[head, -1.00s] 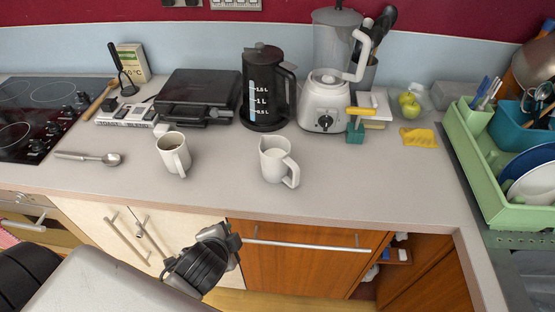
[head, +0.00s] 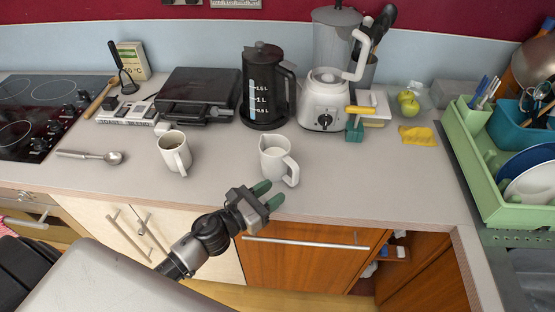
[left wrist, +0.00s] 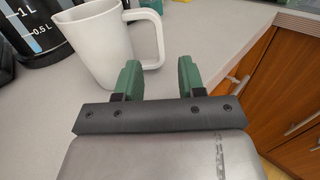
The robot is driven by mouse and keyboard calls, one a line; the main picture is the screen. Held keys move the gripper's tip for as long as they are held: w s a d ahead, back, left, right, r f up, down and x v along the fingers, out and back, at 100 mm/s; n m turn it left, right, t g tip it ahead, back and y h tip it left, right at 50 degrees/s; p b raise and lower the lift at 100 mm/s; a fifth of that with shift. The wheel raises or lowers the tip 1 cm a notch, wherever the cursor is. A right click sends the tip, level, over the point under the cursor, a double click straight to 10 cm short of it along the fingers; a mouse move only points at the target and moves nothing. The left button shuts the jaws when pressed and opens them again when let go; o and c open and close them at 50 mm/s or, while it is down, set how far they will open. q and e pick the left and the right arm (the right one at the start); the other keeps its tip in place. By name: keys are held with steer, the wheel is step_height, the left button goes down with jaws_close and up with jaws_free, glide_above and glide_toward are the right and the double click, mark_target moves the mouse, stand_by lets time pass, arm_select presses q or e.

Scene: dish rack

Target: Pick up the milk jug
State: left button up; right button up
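The milk jug (head: 274,160) is a white jug with a handle on its right side, standing upright near the middle of the counter. In the left wrist view the jug (left wrist: 93,45) is close, with its handle (left wrist: 155,36) beyond the green fingers. My left gripper (head: 268,194) is open and empty at the counter's front edge, just in front of the jug and apart from it. Its two green fingers also show in the left wrist view (left wrist: 159,80). My right gripper is not in view.
A white mug (head: 174,155) stands left of the jug. A black kettle (head: 265,90) and a white blender (head: 325,104) stand behind it. A yellow cloth (head: 418,136) and green dish rack (head: 468,150) are to the right.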

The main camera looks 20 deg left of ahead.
mark_target(293, 177)
arm_select(q)
steer(key=x, duration=0.3)
steer(key=shift+w+p, duration=0.1)
steer(key=shift+p, duration=0.25)
steer(key=shift+w+d+r, duration=0.2)
steer(key=shift+w, duration=0.1)
steer(key=p+x, duration=0.2)
steer(key=x, duration=0.1)
steer(key=shift+w+d+r, duration=0.15)
steer(key=shift+w+r, duration=0.05)
steer(key=shift+w+d+f, duration=0.15)
steer(key=shift+w+d, duration=0.1)
steer(key=shift+w, duration=0.15)
steer(key=shift+s+a, duration=0.1)
steer(key=shift+c, duration=1.2)
jaws_close()
